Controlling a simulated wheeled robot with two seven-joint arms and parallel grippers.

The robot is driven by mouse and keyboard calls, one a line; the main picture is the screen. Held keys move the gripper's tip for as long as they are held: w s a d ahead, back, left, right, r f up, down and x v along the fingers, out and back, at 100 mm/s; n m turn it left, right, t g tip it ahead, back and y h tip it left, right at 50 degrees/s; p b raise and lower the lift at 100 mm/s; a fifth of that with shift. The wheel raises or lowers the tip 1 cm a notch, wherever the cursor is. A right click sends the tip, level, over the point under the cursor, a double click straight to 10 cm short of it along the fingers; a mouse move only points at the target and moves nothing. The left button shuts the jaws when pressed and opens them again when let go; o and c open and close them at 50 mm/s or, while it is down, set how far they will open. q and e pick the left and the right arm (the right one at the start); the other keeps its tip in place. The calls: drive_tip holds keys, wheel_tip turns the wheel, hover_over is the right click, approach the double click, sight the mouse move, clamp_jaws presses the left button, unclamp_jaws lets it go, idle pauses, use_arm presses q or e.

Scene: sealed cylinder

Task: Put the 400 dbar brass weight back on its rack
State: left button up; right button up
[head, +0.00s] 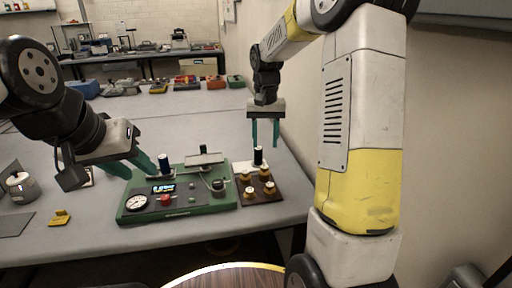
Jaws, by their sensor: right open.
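Several small brass weights with pale tops (264,173) stand on a dark brown rack board (262,197) right of the green instrument. I cannot read their markings, so I cannot tell which is the 400 dbar one. The green instrument (205,206) has a dial, a small display, a red knob and an upright dark blue cylinder (164,163). My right gripper (265,143) is open, pointing down above a black cylinder (258,156) behind the rack, with nothing between its fingers. My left gripper (142,170) points right and down beside the instrument's left end, its fingers apart and empty.
A metal pot (21,187) and a small yellow block (60,218) are on the left of the grey table (90,237). Several coloured items (187,82) line the table's far edge. A wall stands close on the right. The table middle behind the instrument is clear.

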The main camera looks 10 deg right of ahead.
drive_tip(key=s+r+n+t, duration=0.1)
drive_tip(key=s+r+t, duration=0.2)
drive_tip(key=s+r, duration=0.7)
drive_tip(key=s+a+n+t+y, duration=0.1)
drive_tip(key=s+a+t+y, duration=0.1)
drive_tip(key=s, duration=1.2)
drive_tip(key=shift+n+t, duration=0.4)
drive_tip(key=shift+t, duration=0.2)
